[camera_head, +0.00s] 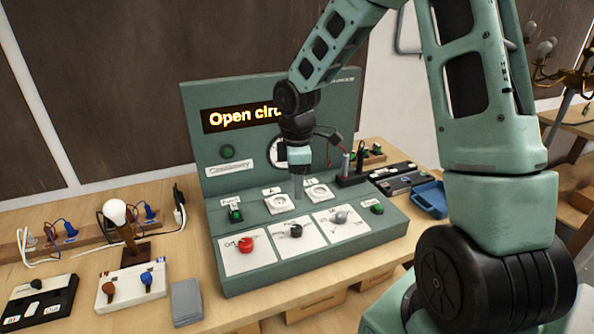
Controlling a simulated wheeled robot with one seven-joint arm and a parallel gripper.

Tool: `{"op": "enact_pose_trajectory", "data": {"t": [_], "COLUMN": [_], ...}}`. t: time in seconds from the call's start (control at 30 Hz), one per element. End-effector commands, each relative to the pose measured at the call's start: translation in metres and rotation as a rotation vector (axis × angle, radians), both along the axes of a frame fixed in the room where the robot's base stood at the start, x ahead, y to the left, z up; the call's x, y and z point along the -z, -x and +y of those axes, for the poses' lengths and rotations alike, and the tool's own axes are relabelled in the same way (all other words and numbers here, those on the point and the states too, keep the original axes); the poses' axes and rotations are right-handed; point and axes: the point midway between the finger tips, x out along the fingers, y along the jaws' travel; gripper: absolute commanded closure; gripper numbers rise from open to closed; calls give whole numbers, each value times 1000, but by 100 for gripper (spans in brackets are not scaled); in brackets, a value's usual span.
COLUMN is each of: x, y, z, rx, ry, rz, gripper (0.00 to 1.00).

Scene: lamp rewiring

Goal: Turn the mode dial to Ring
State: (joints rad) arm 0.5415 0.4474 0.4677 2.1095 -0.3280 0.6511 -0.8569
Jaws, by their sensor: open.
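A green test console (195,130) stands on the bench. Its sloping front has three white plates with a red knob (246,244), a black knob (296,230) and a grey knob (341,217). Their labels are too small to read, so I cannot tell which one is the mode dial or where it points. My gripper (298,194) points down over the console, above and behind the black knob, near two white round sockets (318,192). It looks empty and apart from the knobs. The lit display (240,116) reads "Open cir…"; my arm hides the rest.
A lit bulb on a stand (116,214), a white box with brown and blue knobs (132,285) and a grey block (186,301) stand left of the console. A blue tray (430,199) and dark holders stand right. A probe stands upright behind my gripper.

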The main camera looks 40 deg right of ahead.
Motion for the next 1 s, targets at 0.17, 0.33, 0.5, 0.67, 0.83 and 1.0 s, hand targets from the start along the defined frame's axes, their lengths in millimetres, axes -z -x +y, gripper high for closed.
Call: {"op": "enact_pose_trajectory", "data": {"t": [0.17,0.33,0.5,0.67,0.83,1.0], "x": [-24,-33,-33,-33,-33,-32], "y": [0,0,0,0,0,5], "z": [0,0,0,0,0,19], "rx": [0,0,-1,-1,-1,1], "ry": [2,-1,-1,-1,-1,1], "rz": [-3,-1,0,1,1,1], "gripper": [48,48,48,48,48,48]}}
